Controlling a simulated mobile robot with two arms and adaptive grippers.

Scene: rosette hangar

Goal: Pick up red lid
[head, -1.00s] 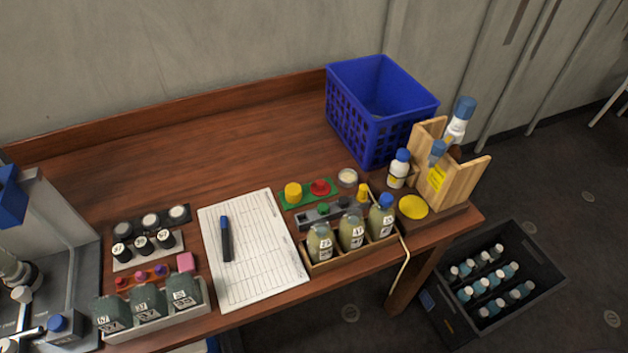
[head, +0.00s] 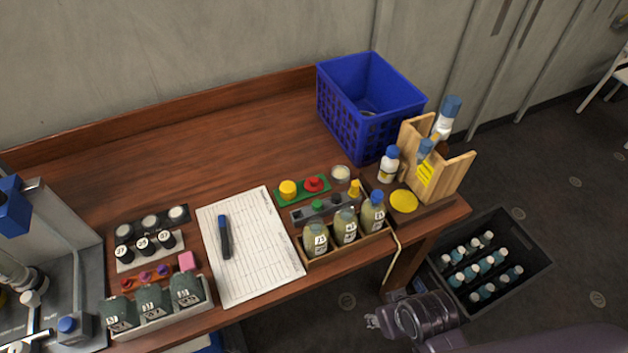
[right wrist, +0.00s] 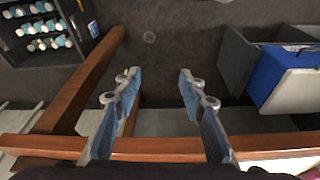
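The red lid (head: 314,184) is a small round piece with a raised middle. It rests on a green holder (head: 297,196) beside a yellow lid (head: 288,189), behind the bottle box. My right gripper (head: 372,320) is low at the bottom right of the head view, in front of the table edge and well short of the red lid. In the right wrist view its two fingers (right wrist: 158,75) are apart with nothing between them. The red lid is not visible in that view. My left gripper is not in view.
A box of bottles (head: 352,250) stands in front of the green holder, with a grey strip of small lids between. A blue basket (head: 340,120) and wooden rack (head: 455,180) stand behind and right. A clipboard sheet (head: 265,275) lies left. A dark crate (head: 520,285) is on the floor.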

